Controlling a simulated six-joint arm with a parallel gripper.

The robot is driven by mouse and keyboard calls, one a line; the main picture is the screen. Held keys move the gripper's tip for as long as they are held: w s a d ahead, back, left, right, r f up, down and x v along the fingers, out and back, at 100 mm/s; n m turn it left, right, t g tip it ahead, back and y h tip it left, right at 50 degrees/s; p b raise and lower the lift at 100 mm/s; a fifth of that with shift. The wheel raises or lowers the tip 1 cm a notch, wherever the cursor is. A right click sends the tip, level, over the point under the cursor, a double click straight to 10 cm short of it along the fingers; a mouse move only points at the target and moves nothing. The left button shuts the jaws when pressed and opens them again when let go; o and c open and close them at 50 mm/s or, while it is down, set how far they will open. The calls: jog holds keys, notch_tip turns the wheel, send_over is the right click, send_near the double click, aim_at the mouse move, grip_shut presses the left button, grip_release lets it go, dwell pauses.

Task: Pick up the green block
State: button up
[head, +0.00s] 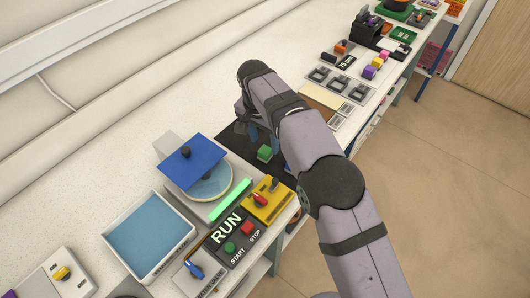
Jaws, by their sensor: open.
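My gripper (250,128) is over the far part of the mat, just behind and slightly left of the block in the picture. Its fingers are open and partly hidden by my arm. The block is apart from my arm links, and nothing appears to be held. The exact height of the fingers above the mat is hard to tell.
A round kiln with a blue lid (194,165) stands left of the mat. A glowing green bar (230,199), a yellow switch box (268,203) and a RUN panel (232,235) lie in front. A blue-lined tray (150,236) is at left. Grey moulds (338,83) are beyond my arm.

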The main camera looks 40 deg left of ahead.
aim_at(265, 150)
jog(key=shift+f+p, duration=0.5)
jog(key=shift+f, duration=0.15)
jog(key=shift+w+f+p, duration=0.2)
jog(key=shift+f+p, duration=0.65)
jog(key=shift+f, duration=1.1)
jog(key=c, duration=1.2)
